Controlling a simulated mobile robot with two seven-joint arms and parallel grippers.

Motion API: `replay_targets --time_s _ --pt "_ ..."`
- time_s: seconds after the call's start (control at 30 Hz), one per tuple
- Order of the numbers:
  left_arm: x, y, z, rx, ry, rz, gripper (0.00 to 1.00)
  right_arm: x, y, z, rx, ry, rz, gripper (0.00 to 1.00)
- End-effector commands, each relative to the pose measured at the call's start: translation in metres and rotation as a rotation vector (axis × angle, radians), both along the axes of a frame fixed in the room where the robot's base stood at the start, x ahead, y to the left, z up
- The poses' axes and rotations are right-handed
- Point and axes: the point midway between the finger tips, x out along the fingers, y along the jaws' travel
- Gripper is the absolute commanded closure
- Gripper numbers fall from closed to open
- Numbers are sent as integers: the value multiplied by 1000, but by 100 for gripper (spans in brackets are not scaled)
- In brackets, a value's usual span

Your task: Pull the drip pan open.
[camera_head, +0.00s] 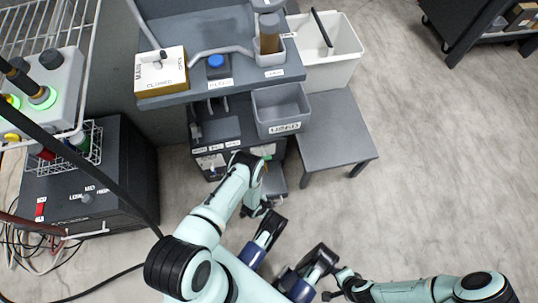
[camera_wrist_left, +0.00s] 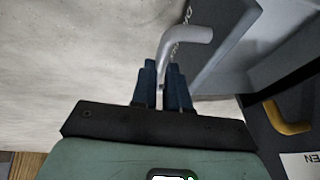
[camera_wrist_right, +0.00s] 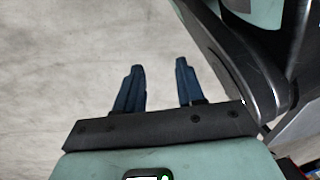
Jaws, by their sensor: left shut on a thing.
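The drip pan (camera_head: 275,181) is a grey piece low at the front of the dark cabinet, partly hidden behind my left arm in the head view. In the left wrist view its grey side (camera_wrist_left: 215,62) carries a partly seen label, and a bent light-grey handle (camera_wrist_left: 185,36) sticks out from it. My left gripper (camera_wrist_left: 163,78) is shut on the handle's lower end; in the head view this gripper (camera_head: 265,208) is small and dark beside the pan. My right gripper (camera_wrist_right: 158,75) is open and empty above bare floor.
A yellow hook-shaped handle (camera_wrist_left: 287,120) sits on the dark cabinet front, right of my left gripper. A grey bin (camera_head: 281,110) hangs above the pan, and a low grey table (camera_head: 335,140) stands to the right. The floor (camera_head: 440,170) at right is clear.

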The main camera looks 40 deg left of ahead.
Motion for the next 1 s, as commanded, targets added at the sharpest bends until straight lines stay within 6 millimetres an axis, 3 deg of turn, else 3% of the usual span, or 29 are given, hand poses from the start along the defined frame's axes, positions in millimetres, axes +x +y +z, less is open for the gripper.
replay_targets --time_s 0.4,0.43,0.5,0.83,1.0 --pt "3 -1 1 -2 -6 -1 100 0 0 0 0 1 0 62" --pt "3 -1 1 -2 -6 -1 76 0 0 0 0 1 0 62" --pt "2 -1 1 -1 -5 -1 60 0 0 0 0 1 0 62" --pt "0 0 2 0 -1 0 60 1 0 2 0 -4 0 62" --pt "-4 1 12 0 -1 0 60 17 2 17 -3 -57 5 62"
